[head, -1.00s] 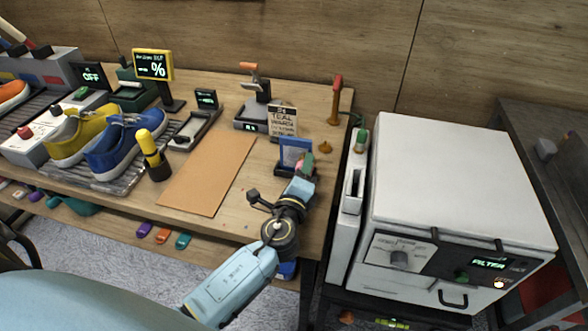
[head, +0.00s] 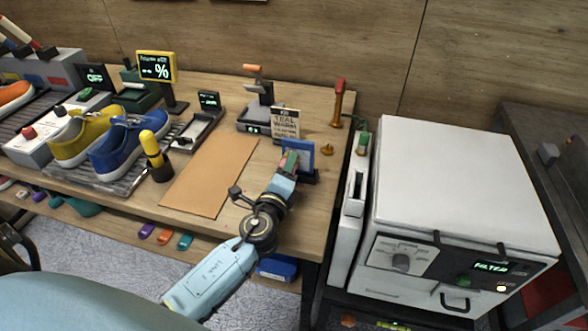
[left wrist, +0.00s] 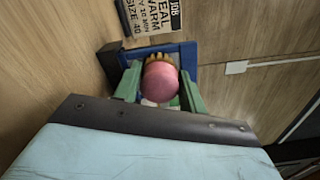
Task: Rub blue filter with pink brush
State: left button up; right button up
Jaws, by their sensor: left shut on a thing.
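The blue filter (head: 309,149) stands upright in a dark holder at the right end of the workbench. In the left wrist view its blue frame (left wrist: 187,54) is just beyond my fingertips. My left gripper (head: 289,163) is shut on the pink brush (left wrist: 160,82). The brush's rounded pink body sits between the green fingers, with tan bristles facing the filter. The bristles overlap the filter in the left wrist view; I cannot tell whether they touch. In the head view the gripper mostly hides the brush and covers the filter's left part. My right gripper is not in view.
A sign card (head: 285,123) stands just behind the filter. A tan mat (head: 210,178) lies clear to the left. Blue (head: 128,142) and yellow (head: 82,138) sneakers stand further left. A white filter machine (head: 455,185) is right of the bench.

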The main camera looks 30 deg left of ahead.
pick_arm(q)
jog(key=shift+s+a, duration=0.2)
jog(key=shift+a, duration=0.85)
jog(key=shift+s+d, duration=0.2)
jog(key=shift+s, duration=0.35)
jog(key=shift+b+v, duration=0.3)
jog(key=shift+v, duration=2.2)
jog(key=shift+b+v, duration=0.3)
jog(key=shift+v, duration=1.2)
